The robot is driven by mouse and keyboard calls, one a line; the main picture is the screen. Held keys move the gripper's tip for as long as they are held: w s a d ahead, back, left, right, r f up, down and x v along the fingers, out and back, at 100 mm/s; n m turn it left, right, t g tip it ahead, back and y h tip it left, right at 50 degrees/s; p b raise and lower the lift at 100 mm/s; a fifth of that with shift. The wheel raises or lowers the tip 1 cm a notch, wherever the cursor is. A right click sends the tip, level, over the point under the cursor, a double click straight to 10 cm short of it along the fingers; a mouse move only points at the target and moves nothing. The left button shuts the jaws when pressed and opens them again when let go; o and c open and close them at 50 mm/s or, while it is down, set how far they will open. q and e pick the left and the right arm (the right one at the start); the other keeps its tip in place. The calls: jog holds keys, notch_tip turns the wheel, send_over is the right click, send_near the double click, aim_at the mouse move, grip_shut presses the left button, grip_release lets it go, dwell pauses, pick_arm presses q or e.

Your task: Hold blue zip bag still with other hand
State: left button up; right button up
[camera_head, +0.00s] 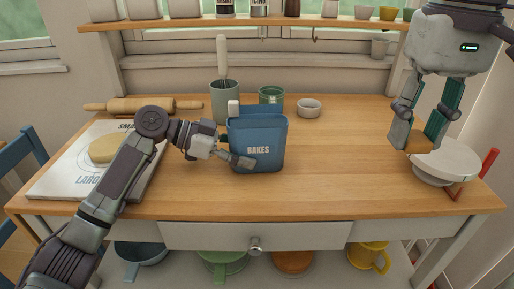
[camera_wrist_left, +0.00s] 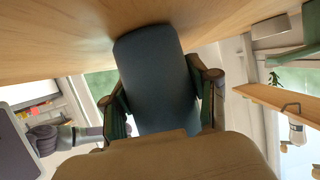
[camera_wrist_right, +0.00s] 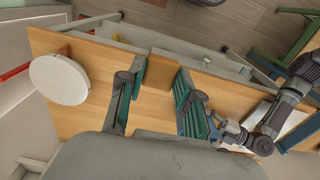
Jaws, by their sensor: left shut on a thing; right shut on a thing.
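In the left wrist view the bag (camera_wrist_left: 155,75) fills the space between the fingers. My right gripper (camera_head: 422,142) is raised at the right, well apart from the bag. It is shut on a small tan piece (camera_wrist_right: 160,68), seen between its fingertips in the right wrist view; what it is I cannot tell.
A white round dish (camera_head: 445,165) sits under my right gripper, by a red rod (camera_head: 488,172). Behind the bag are a utensil crock (camera_head: 224,104), a green pot (camera_head: 271,95) and a small bowl (camera_head: 309,107). A white board (camera_head: 55,172) and rolling pin (camera_head: 145,105) lie left.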

jog(key=w+a, duration=1.7)
jog(key=w, duration=0.5)
jog(key=shift+a, duration=0.25)
dwell(1.5)
dwell(0.4)
notch_tip(320, 180, down, 5)
jog(key=shift+f, duration=0.1)
dwell(0.5)
jog(key=o, duration=0.9)
